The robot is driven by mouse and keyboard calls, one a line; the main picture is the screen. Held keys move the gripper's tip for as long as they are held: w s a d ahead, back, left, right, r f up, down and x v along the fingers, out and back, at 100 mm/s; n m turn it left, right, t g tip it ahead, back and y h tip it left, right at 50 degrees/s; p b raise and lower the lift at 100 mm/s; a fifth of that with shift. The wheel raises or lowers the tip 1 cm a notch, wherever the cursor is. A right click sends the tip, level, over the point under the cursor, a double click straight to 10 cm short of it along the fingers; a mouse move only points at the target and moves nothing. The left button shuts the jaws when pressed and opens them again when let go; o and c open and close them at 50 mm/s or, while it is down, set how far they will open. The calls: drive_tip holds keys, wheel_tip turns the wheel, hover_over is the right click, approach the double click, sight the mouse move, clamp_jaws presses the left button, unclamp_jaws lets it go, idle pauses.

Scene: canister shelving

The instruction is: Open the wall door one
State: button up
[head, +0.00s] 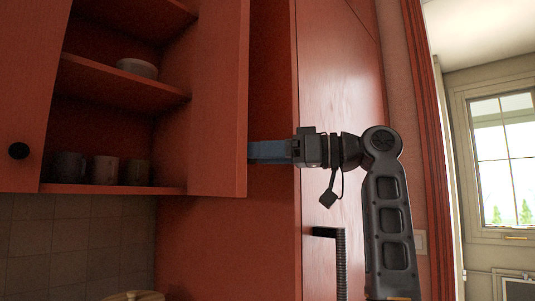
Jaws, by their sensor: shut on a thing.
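The wall door (221,95) is a red cabinet door in the middle of the head view. It stands swung out from the wall cabinet, and the shelves to its left are in plain sight. My gripper (254,151) reaches in from the right to the door's free edge, low on the door. Its blue-grey fingers run behind that edge, so the fingertips and the part of the door they grip are hidden. The gripper is shut on the door. No knob shows on this door from here.
A second red door with a black knob (18,151) is at the far left. Inside the cabinet are a bowl (137,68) and several mugs (103,169). A tall red cabinet (338,70) with a dark handle (340,262) stands close behind my gripper. A window (506,155) is at the right.

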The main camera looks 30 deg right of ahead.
drive_tip(key=shift+o, duration=0.4)
drive_tip(key=shift+w, duration=0.35)
drive_tip(key=shift+c, duration=0.2)
drive_tip(key=shift+s+f, duration=0.1)
drive_tip(key=shift+c, duration=0.3)
drive_tip(key=shift+s+d+f+b, duration=0.1)
drive_tip(key=shift+s+d+b, duration=0.2)
drive_tip(key=shift+d, duration=0.15)
drive_tip(key=shift+c, duration=0.2)
drive_tip(key=b+v, duration=0.1)
drive_tip(key=v, duration=0.5)
drive_tip(key=shift+s, duration=0.5)
drive_tip(key=shift+d, duration=0.15)
